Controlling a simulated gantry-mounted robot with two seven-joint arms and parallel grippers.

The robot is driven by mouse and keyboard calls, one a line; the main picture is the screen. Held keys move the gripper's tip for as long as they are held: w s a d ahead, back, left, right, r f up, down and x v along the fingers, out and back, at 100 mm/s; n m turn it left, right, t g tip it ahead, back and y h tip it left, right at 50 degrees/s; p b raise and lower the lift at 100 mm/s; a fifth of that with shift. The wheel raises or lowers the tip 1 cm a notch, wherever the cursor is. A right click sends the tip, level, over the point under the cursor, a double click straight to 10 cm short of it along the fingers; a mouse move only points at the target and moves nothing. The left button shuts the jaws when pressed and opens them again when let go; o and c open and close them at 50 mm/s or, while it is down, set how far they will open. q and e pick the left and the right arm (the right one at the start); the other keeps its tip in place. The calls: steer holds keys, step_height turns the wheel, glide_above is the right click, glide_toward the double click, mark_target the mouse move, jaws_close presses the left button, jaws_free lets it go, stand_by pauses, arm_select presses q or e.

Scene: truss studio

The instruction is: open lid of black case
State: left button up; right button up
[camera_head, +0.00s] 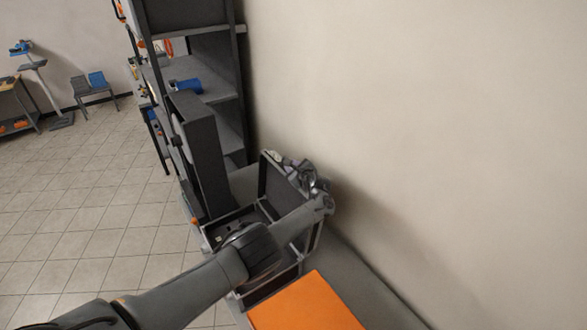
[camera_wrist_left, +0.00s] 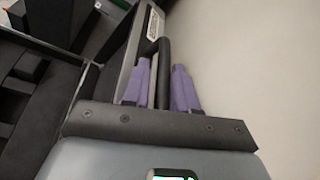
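The black case (camera_head: 228,222) with pale metal edges sits beside the wall, its dark interior showing. Its lid (camera_head: 278,188) stands raised on the wall side. In the left wrist view, the dark interior (camera_wrist_left: 45,80) is at left, beside a pale-edged panel. My left gripper (camera_head: 312,180) is at the lid's upper edge, with my arm hiding the front of the case. The purple fingers (camera_wrist_left: 161,88) stand apart on either side of a black handle (camera_wrist_left: 163,72), with a narrow gap showing beside the left finger. My right gripper is in neither view.
An orange panel (camera_head: 305,305) lies in front of the case. A tall dark panel (camera_head: 203,155) and a shelf rack (camera_head: 215,80) stand behind and left of it. The bare wall (camera_head: 430,150) is close on the right. Tiled floor (camera_head: 95,215) is open at left.

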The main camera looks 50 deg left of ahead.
arm_select(q)
steer(key=shift+d+r+p, duration=0.15)
steer(key=shift+d+p, duration=0.05)
steer(key=shift+p, duration=0.2)
steer(key=p+v, duration=0.5)
steer(key=shift+d+r, duration=0.15)
steer(key=shift+r, duration=0.05)
steer(key=p+v, duration=0.1)
steer(key=v, duration=0.2)
steer(key=shift+s+d+f, duration=0.1)
steer(key=shift+s+d, duration=0.05)
steer(key=shift+d, duration=0.15)
steer(key=shift+s+d+r, duration=0.2)
steer(key=shift+d, duration=0.45)
